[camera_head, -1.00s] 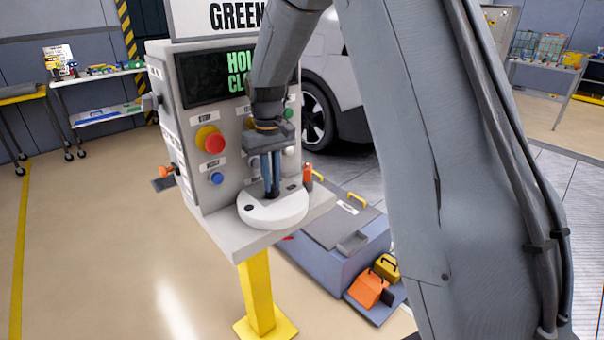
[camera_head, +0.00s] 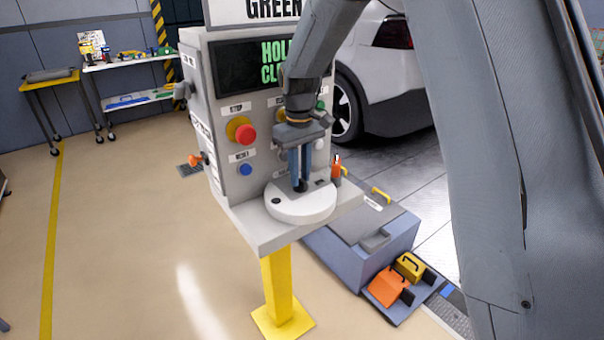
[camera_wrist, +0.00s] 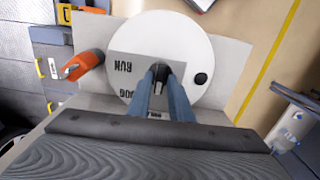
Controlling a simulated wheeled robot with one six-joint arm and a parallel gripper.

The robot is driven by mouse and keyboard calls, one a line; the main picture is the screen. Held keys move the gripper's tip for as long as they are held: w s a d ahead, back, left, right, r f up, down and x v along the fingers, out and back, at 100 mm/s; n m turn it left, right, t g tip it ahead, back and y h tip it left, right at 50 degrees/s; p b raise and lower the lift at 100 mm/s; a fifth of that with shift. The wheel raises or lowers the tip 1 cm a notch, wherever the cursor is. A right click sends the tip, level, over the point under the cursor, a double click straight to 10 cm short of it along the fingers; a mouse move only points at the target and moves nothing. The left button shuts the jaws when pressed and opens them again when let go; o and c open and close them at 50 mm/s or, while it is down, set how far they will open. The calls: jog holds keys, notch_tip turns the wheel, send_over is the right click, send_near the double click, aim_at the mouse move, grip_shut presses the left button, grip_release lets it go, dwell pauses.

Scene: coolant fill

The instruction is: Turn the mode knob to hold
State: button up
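The mode knob (camera_wrist: 160,72) is a dark knob in the middle of a round white dial (camera_wrist: 190,45), on the shelf of the grey console. The dial also shows in the head view (camera_head: 310,210). My gripper (camera_head: 300,184) points down at it. In the wrist view, the two blue fingers (camera_wrist: 160,80) lie on either side of the knob and look closed on it. A grey plate on the dial reads "RUN"; other lettering is partly hidden by the fingers. A small black button (camera_wrist: 201,79) sits near the dial's edge. The screen (camera_head: 250,65) shows green text starting "HOL", cut off by my arm.
The console panel has a red stop button (camera_head: 245,133) and a blue button (camera_head: 246,169). An orange-handled item (camera_wrist: 85,65) stands beside the dial. A blue-grey box (camera_head: 365,250) and orange and yellow blocks (camera_head: 390,287) are on the floor. A white car (camera_head: 395,80) stands behind.

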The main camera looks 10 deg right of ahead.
jog(key=shift+o, duration=0.9)
jog(key=shift+r+b, duration=1.1)
jog(key=shift+r, duration=2.75)
jog(key=s+d+f+m, duration=0.3)
jog(key=s+d+f, duration=0.2)
jog(key=s, duration=0.7)
jog(key=s+d+f+m+t, duration=0.1)
jog(key=s+d+f+m, duration=0.2)
jog(key=s, duration=0.9)
jog(key=d+f, duration=0.3)
jog(key=d, duration=0.1)
jog(key=shift+d, duration=0.15)
